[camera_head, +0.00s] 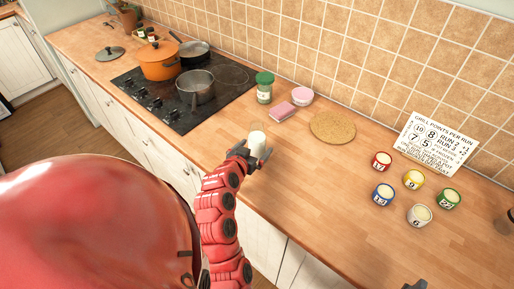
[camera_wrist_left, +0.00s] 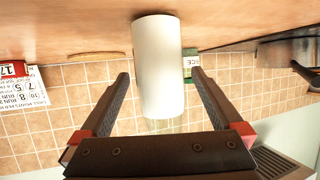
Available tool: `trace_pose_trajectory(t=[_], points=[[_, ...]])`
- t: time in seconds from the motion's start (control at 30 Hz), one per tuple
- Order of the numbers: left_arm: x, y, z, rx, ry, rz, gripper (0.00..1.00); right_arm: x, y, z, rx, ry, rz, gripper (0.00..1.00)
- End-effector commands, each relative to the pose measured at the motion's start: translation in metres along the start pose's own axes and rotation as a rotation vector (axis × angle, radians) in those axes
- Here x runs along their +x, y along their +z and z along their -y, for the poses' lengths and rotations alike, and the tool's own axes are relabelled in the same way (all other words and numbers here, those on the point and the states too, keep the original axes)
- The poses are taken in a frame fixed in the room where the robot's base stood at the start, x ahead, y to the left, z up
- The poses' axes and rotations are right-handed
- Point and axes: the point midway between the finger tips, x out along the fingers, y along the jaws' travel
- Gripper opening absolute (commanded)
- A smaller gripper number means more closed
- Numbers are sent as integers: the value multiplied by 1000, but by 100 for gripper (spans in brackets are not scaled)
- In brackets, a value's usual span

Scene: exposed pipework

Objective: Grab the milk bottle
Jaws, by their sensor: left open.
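The milk bottle (camera_head: 257,140) looks like a plain white cylinder with a clear end. It stands near the front edge of the wooden counter in the head view. My left gripper (camera_head: 258,152) is open at the bottle, with its arm coming up from below. In the left wrist view, which is upside down, the bottle (camera_wrist_left: 158,65) sits between the two open fingers (camera_wrist_left: 159,76). Gaps show on both sides, and I see no firm grip. A small dark piece at the bottom right of the head view may be my right gripper (camera_head: 415,285); its jaws cannot be made out.
Behind the bottle are a green-lidded jar (camera_head: 264,88), a pink sponge (camera_head: 282,111), a pink-topped bowl (camera_head: 302,96) and a round cork mat (camera_head: 332,127). Several numbered cans, including a red one (camera_head: 381,161), stand right. The hob (camera_head: 150,96) with pots is left. Counter right of the bottle is clear.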

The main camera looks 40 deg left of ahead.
Motion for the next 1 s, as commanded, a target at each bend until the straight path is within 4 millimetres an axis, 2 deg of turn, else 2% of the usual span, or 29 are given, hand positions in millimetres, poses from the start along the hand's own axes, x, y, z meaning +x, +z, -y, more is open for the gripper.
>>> trace_pose_trajectory(t=[0.3,0.47,0.73,0.77,1.0], points=[[28,0,0,-2,1,3,100,25,-4,-1,0,0,0,50],[46,2,0,-1,1,1,100,30,-5,-2,0,0,0,50],[50,4,0,1,0,0,100,29,-5,-1,0,0,0,50],[50,4,0,1,0,0,96,29,-5,-1,0,0,0,50],[50,4,0,0,0,0,53,29,-5,-1,0,0,0,50]])
